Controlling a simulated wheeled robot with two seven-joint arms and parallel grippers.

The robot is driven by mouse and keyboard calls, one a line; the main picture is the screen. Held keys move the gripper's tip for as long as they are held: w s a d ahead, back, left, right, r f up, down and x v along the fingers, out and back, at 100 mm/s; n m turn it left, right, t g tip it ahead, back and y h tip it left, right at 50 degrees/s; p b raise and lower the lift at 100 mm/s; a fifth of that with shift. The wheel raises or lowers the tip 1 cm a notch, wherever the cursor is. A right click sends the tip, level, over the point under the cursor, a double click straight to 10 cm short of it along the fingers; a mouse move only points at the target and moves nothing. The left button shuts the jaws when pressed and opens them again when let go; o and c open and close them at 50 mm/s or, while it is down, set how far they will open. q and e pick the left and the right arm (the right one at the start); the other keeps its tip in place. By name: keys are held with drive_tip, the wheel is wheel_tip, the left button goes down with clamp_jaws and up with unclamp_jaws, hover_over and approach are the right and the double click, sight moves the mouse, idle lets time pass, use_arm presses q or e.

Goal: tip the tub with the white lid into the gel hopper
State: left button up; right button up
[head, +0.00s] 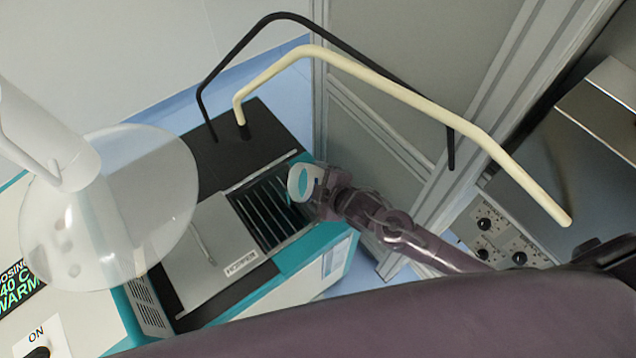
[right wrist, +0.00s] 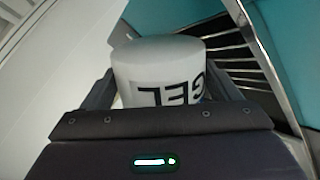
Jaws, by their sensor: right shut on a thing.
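My right gripper (head: 318,192) is shut on a white tub (head: 301,183), at the right rim of the hopper opening. In the right wrist view the tub (right wrist: 160,80) sits between the two fingers, with "GEL" on its side upside down in that picture. In the head view its end shows as a white ring with a teal middle; I cannot tell if that is a lid or an open mouth. The hopper (head: 270,213) has dark slats, which also show in the right wrist view (right wrist: 232,62). My left gripper is not in view.
A grey cover (head: 208,252) with a handle lies beside the slats, near a plate reading "HOPPER". A clear disc (head: 150,195) on a white arm hangs at the left. A black bent rail (head: 285,15) and a cream one (head: 400,92) arch above. A grey post stands behind.

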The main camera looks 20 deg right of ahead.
sight(312, 183)
drive_tip(key=shift+a+r+n+h+p, duration=0.3)
drive_tip(key=shift+r+n+h, duration=0.1)
drive_tip(key=shift+r+h, duration=0.35)
drive_tip(key=shift+a+r+n+h+p, duration=0.55)
drive_tip(key=shift+h+p, duration=0.3)
drive_tip(key=shift+p, duration=0.3)
drive_tip(key=shift+a+r+n+h+p, duration=0.5)
drive_tip(key=shift+h+p, duration=0.35)
drive_tip(key=shift+p, duration=1)
drive_tip(key=shift+a+r+n+h+p, duration=0.35)
drive_tip(key=shift+a+n+h+p, duration=0.4)
drive_tip(key=shift+p, duration=1.05)
drive_tip(key=shift+a+r+n+h+p, duration=0.15)
drive_tip(key=shift+a+n+h+p, duration=0.25)
drive_tip(key=shift+h+p, duration=0.55)
drive_tip(key=shift+a, duration=0.15)
